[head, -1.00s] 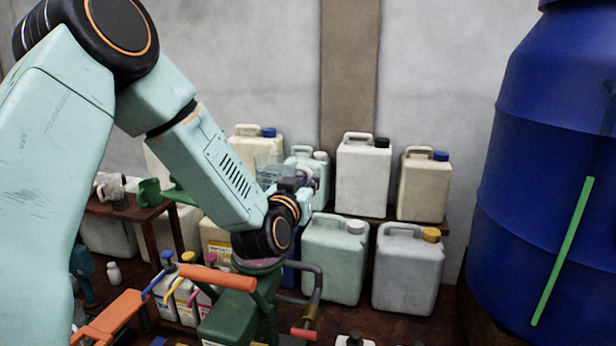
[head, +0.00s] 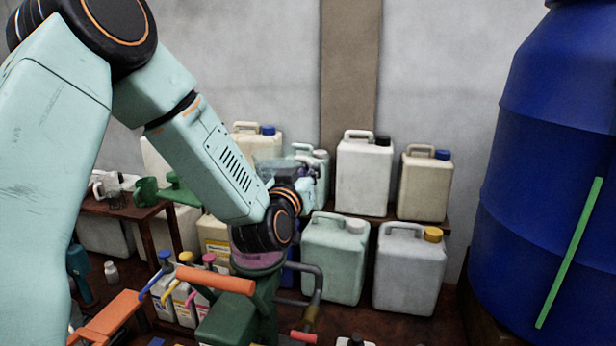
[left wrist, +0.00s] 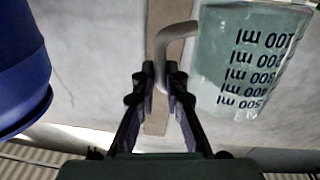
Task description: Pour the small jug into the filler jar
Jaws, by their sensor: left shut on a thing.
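My left gripper (head: 304,172) is shut on the handle of a clear jug (left wrist: 250,65). In the left wrist view its two fingers (left wrist: 160,80) close on the curved handle, and the jug's wall shows black ml marks upside down. In the head view the jug (head: 268,172) is held in the air, partly hidden behind my forearm and wrist. A pinkish, see-through round vessel (head: 257,264), perhaps the filler jar, sits on a dark green stand below my wrist, its top largely hidden. I cannot tell the jug's contents. My right gripper is not in view.
Several canisters, such as a white one (head: 364,178), stand on a shelf and the floor behind. A blue vat (head: 550,160) fills the right side. A small brown table (head: 150,212) with clear and green vessels stands left. An orange handle (head: 216,280) juts out in front.

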